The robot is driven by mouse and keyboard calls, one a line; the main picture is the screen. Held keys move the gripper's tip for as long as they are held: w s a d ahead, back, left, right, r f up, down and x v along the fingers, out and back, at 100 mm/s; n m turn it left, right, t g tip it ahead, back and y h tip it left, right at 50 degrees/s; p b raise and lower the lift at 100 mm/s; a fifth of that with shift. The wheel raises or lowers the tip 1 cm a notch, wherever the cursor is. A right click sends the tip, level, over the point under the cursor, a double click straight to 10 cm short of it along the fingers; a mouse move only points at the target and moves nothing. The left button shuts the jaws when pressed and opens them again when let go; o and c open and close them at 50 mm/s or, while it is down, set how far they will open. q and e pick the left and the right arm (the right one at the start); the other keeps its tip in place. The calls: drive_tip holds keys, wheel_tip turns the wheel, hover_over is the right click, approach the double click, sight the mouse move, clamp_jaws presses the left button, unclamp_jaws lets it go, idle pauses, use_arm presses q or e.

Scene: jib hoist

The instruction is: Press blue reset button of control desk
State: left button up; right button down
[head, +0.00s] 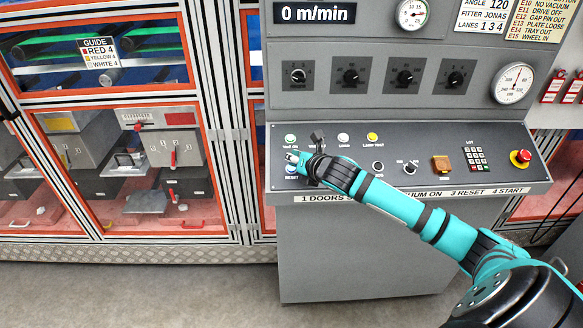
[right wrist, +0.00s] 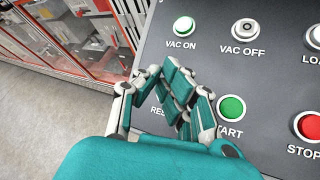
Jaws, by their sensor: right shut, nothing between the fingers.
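The grey control desk (head: 330,184) stands ahead with a dark sloping button panel. My right gripper (head: 293,157) reaches over the panel's left end, shut and empty, at the reset button (head: 291,170). Only a little of this button shows, just below the fingertips, with the RESET label under it. In the right wrist view my right gripper (right wrist: 170,84) covers the button and part of its label. I cannot tell whether the fingers touch it. My left gripper is not in view.
In the right wrist view a green start button (right wrist: 231,108) lies close right of the fingers, and a red stop button (right wrist: 309,126) farther right. The vac on button (right wrist: 184,26) and vac off button (right wrist: 245,29) are beyond. An orange-framed cabinet (head: 112,98) stands left.

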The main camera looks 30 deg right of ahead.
drive_tip(key=shift+f, duration=0.1)
drive_tip(key=shift+w+d+f, duration=0.1)
drive_tip(key=shift+w+f, duration=0.05)
drive_tip(key=shift+f, duration=0.1)
drive_tip(key=shift+w+d+f, duration=0.1)
drive_tip(key=shift+f, duration=0.45)
idle(0.9)
idle(0.4)
drive_tip(key=shift+s+a+r+p, duration=0.15)
drive_tip(key=shift+r+p, duration=0.3)
drive_tip(key=shift+p, duration=0.1)
drive_tip(key=shift+s+a+r+p, duration=0.1)
drive_tip(key=shift+r+p, duration=0.3)
drive_tip(key=shift+p, duration=0.1)
